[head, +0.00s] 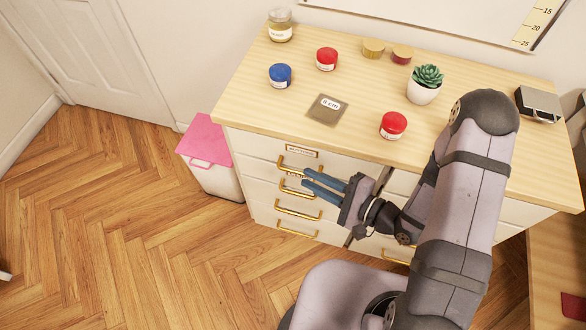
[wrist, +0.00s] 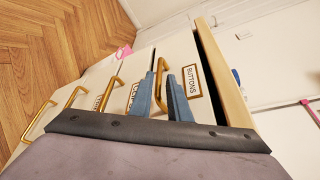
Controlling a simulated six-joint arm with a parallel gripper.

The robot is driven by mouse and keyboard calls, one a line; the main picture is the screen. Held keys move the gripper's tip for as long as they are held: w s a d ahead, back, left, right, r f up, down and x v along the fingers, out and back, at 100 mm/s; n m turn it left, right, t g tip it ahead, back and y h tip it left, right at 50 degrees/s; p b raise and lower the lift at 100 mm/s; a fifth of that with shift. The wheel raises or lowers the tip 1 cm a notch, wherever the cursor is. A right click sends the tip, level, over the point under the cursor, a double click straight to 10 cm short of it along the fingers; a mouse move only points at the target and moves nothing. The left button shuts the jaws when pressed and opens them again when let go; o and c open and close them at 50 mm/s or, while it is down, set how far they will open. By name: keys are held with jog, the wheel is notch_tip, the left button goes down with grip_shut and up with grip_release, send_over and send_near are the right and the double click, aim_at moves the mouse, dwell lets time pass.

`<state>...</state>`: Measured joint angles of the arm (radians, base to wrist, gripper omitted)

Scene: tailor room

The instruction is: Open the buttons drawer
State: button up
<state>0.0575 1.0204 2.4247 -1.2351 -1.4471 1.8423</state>
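The buttons drawer (wrist: 180,48) is the top drawer of the left column of a white cabinet. Its BUTTONS label (wrist: 192,82) reads clearly in the wrist view. I cannot tell whether the fingers touch the handle.
Lower drawers with gold handles (head: 298,212) lie below. A pink-lidded bin (head: 205,140) stands left. The floor in front is clear.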

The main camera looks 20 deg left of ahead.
aim_at(293, 170)
jog(key=shift+p+x, duration=0.3)
jog(key=shift+x, duration=3.05)
jog(key=shift+s, duration=0.1)
grip_shut()
